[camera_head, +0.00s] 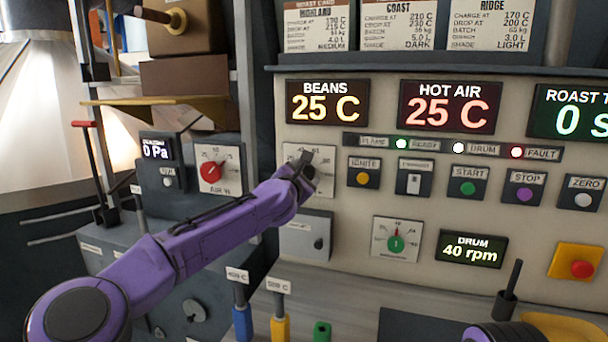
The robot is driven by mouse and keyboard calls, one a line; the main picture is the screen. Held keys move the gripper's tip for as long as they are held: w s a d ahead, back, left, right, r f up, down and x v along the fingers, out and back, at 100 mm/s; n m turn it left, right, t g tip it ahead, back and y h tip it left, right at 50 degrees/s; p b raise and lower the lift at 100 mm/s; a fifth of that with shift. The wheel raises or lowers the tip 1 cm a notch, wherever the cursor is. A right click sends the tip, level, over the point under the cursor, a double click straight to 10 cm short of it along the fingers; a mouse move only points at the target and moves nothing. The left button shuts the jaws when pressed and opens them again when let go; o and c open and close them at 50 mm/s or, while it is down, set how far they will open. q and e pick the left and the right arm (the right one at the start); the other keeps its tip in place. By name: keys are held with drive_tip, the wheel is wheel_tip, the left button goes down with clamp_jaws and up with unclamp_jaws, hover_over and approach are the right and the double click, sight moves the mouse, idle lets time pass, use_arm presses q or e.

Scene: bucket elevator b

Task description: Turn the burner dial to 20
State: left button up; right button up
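A white dial plate (323,155) with scale marks sits on the cream panel, left of the ignite button; it appears to be the burner dial. Its lower part, its label and most of its knob are hidden behind my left gripper (304,168). The purple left arm reaches in from the lower left, and the dark gripper tip is at the dial's knob. I cannot tell whether the fingers touch or grip it, nor what value the dial points to. My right gripper is not in view; a purple piece at the lower right edge seems to be my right arm.
A red air dial (211,172) is to the left, and a green dial (396,243) is below right. The ignite button (363,179) and a charge switch (414,183) are close on the right. A latched door (305,236) lies below. A red emergency button (582,269) is far right.

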use_arm(q)
drive_tip(key=shift+o, duration=0.7)
drive_tip(key=shift+s+f+b, duration=0.1)
drive_tip(key=shift+s+b, duration=0.1)
drive_tip(key=shift+b, duration=0.15)
drive_tip(key=b+v, duration=0.5)
drive_tip(key=v, duration=0.5)
drive_tip(key=shift+a, duration=0.15)
drive_tip(key=shift+a, duration=0.1)
